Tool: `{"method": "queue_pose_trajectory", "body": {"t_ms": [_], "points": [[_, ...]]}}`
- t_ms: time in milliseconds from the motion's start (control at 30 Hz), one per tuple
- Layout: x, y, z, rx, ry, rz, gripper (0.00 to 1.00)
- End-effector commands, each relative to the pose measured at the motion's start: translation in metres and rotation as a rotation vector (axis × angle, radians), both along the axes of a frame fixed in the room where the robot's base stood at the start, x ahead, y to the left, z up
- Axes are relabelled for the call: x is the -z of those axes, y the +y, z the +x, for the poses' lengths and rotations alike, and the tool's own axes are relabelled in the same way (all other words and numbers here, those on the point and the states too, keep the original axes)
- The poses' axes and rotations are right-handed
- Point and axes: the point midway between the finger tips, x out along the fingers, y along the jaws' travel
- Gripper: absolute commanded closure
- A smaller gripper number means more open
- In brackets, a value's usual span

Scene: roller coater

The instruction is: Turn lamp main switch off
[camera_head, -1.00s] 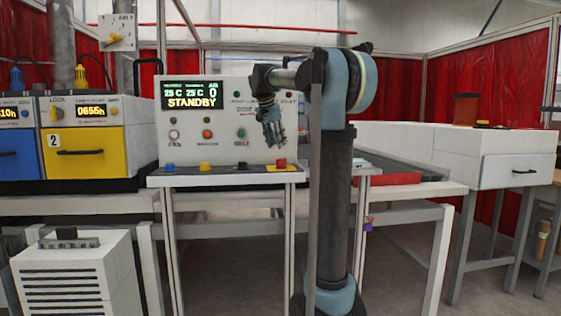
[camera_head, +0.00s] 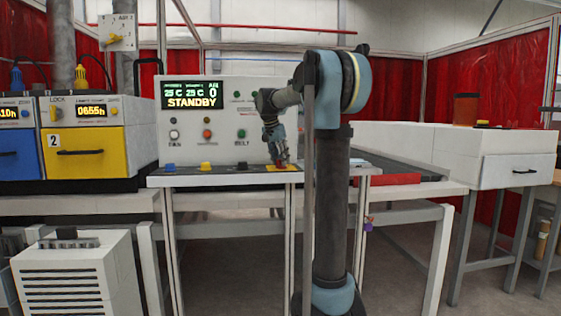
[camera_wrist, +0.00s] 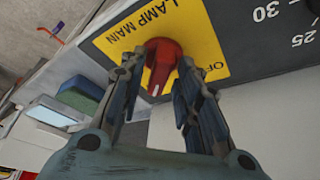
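The lamp main switch is a red rotary knob (camera_wrist: 160,64) on a yellow plate (camera_wrist: 195,20) lettered "LAMP MAIN", with "OFF" partly hidden by a finger. A white mark on the knob points toward the bottom of the wrist view. My gripper (camera_wrist: 161,72) has its fingers apart, one on each side of the knob; I cannot tell whether they touch it. In the head view my gripper (camera_head: 279,160) points down at the knob, which it mostly covers, above the yellow plate (camera_head: 283,168) at the right end of the console's ledge.
The console's display (camera_head: 190,94) reads STANDBY. A blue knob (camera_head: 170,167) and a yellow knob (camera_head: 206,166) stand left on the same ledge. A dark numbered scale (camera_wrist: 275,25) lies beside the plate. A yellow drawer unit (camera_head: 95,150) stands at the left.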

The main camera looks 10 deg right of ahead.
Motion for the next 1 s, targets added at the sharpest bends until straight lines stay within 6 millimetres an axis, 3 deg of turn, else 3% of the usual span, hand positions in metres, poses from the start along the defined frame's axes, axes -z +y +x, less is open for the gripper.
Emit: {"method": "queue_pose_trajectory", "body": {"t_ms": [33,100,567,1000], "points": [[-0.0001,0.0,0.0,0.0,0.0,0.0,0.88],[-0.0001,0.0,0.0,0.0,0.0,0.0,1.0],[0.0001,-0.001,-0.0002,-0.052,-0.001,0.0,1.0],[0.0002,-0.003,-0.0011,-0.39,-0.002,0.001,1.0]]}}
